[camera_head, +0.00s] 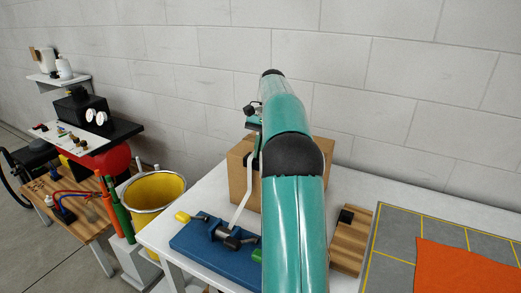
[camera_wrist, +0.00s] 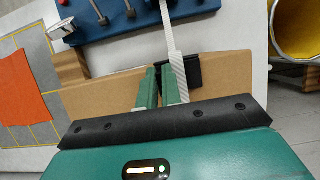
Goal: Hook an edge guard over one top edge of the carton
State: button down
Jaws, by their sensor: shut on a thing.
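The brown carton (camera_head: 239,174) stands on the white table against the wall, partly hidden by my arm; it also shows in the wrist view (camera_wrist: 100,95). My gripper (camera_wrist: 160,85) has its two teal fingers close together over the carton. The strip (camera_head: 243,204) slants down past the carton's face toward the blue board. A black piece (camera_wrist: 193,76) lies beside the fingers at the carton's edge. I cannot tell whether the strip touches the carton; its held end is mostly hidden.
A blue board (camera_head: 195,240) with tools lies in front of the carton. A wooden block (camera_head: 348,245) and a grey mat (camera_head: 392,240) with an orange sheet (camera_head: 465,268) lie to the right. A yellow bucket (camera_head: 155,190) stands left of the table (camera_head: 210,190).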

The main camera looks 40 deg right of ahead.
jog(key=c, duration=1.5)
grip_release()
jog(key=shift+r, duration=0.45)
notch_tip(320, 180, up, 2)
jog(key=shift+r, duration=0.1)
jog(key=s+a+r, duration=0.9)
jog(key=s+r, duration=0.1)
jog(key=shift+s, duration=0.4)
